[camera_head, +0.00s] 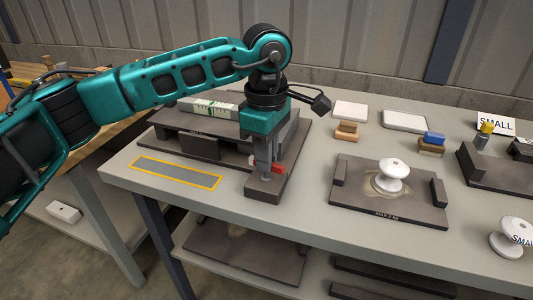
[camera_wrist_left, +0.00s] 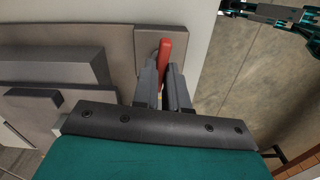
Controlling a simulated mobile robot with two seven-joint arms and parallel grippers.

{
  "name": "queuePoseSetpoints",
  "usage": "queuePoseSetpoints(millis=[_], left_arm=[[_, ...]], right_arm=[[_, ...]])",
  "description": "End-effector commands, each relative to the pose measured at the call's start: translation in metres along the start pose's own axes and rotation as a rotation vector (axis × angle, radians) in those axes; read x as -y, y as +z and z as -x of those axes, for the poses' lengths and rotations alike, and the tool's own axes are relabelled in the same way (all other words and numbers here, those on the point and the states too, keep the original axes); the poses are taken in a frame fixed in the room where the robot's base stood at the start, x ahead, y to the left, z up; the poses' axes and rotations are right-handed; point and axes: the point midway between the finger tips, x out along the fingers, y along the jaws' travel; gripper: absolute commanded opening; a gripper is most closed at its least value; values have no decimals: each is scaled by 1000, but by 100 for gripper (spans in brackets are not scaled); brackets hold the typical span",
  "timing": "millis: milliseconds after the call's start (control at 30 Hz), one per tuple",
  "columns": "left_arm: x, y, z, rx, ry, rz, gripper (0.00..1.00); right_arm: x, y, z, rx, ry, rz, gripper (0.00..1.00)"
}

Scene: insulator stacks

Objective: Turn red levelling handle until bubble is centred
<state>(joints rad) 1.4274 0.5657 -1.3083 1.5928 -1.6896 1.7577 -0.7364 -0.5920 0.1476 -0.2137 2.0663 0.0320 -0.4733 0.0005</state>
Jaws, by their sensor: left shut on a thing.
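The red levelling handle (camera_head: 281,169) sits over a dark block at the front right corner of the dark levelling base (camera_head: 170,150). My left gripper (camera_head: 266,172) comes down from above and is shut on the handle. In the left wrist view the red handle (camera_wrist_left: 165,58) stands between the two grey fingers (camera_wrist_left: 164,82). A level vial (camera_head: 210,107) with a pale green body lies on top of the base. Its bubble is too small to tell. My right gripper is not in the head view.
A yellow-edged plate (camera_head: 176,173) lies on the table (camera_head: 300,215) in front of the base. To the right, a white insulator (camera_head: 393,175) stands on a dark plate (camera_head: 395,212). Another insulator (camera_head: 509,238) is near the front right. Small blocks (camera_head: 346,131) lie behind.

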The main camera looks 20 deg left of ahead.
Motion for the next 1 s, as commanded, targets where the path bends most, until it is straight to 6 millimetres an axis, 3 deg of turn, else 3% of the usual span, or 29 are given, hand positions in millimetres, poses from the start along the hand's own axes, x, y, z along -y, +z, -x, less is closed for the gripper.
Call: queuePoseSetpoints(millis=[67,100,333,667,767,1000], left_arm=[[0,0,1,1,2,0,0],[0,0,1,1,2,0,16],[0,0,0,1,1,1,38],[0,0,6,1,1,1,38],[-1,0,19,1,3,1,38],[-1,0,72,1,5,1,38]], right_arm=[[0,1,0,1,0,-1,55],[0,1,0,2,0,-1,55],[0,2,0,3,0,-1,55],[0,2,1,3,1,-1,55],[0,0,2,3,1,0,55],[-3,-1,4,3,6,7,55]])
